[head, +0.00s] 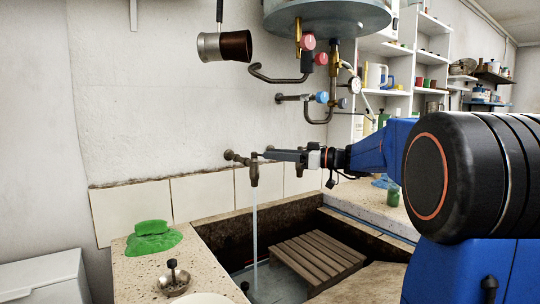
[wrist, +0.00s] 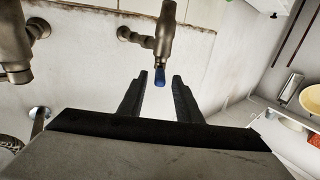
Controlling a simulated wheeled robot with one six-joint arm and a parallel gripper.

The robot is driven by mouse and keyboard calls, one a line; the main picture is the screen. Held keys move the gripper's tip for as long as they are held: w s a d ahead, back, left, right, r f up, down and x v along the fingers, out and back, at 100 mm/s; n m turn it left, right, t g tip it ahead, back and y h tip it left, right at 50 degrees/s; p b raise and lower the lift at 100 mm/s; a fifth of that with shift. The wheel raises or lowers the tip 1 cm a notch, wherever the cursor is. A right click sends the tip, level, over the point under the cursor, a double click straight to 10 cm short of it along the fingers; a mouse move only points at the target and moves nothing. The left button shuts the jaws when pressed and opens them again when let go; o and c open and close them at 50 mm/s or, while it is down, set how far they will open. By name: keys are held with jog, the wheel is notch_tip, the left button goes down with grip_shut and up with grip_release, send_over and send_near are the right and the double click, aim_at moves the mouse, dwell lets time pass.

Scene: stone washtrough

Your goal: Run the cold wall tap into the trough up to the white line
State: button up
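A brass wall tap (head: 254,174) stands over the stone trough (head: 215,235), and a thin stream of water (head: 255,230) falls from it into the trough. A shallow bluish layer lies on the trough floor; I cannot make out a white line. My gripper (head: 270,155) is level with the tap, its fingers pointing left at it. In the wrist view my gripper (wrist: 160,76) is open and empty, with a tap's blue end (wrist: 160,80) seen between the fingertips; I cannot tell whether they touch. A second tap (wrist: 13,45) is at the left there.
A wooden slatted rack (head: 318,257) lies in the trough. A boiler (head: 328,15) with red and blue valve knobs hangs above my gripper. A metal pot (head: 222,46) hangs upper left.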

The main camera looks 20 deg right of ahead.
jog(key=shift+x, duration=1.05)
jog(key=shift+c, duration=0.7)
grip_shut()
jog(key=shift+w+d+n+g+y, duration=0.35)
jog(key=shift+n+g+y, duration=0.25)
jog(key=shift+g, duration=0.1)
jog(key=shift+w+d+n+g+y, duration=0.1)
jog(key=shift+w+n+g+y, duration=0.15)
jog(key=shift+n+g+y, duration=0.45)
jog(key=shift+w+d+n+g+y, duration=0.1)
jog(key=shift+w+n+g+y, duration=0.1)
jog(key=shift+n+g, duration=0.55)
jog(key=shift+w+d+n+g+y, duration=0.1)
jog(key=shift+w+n+g+y, duration=0.25)
jog(key=shift+g, duration=0.7)
jog(key=shift+s, duration=0.1)
jog(key=shift+o, duration=0.7)
grip_release()
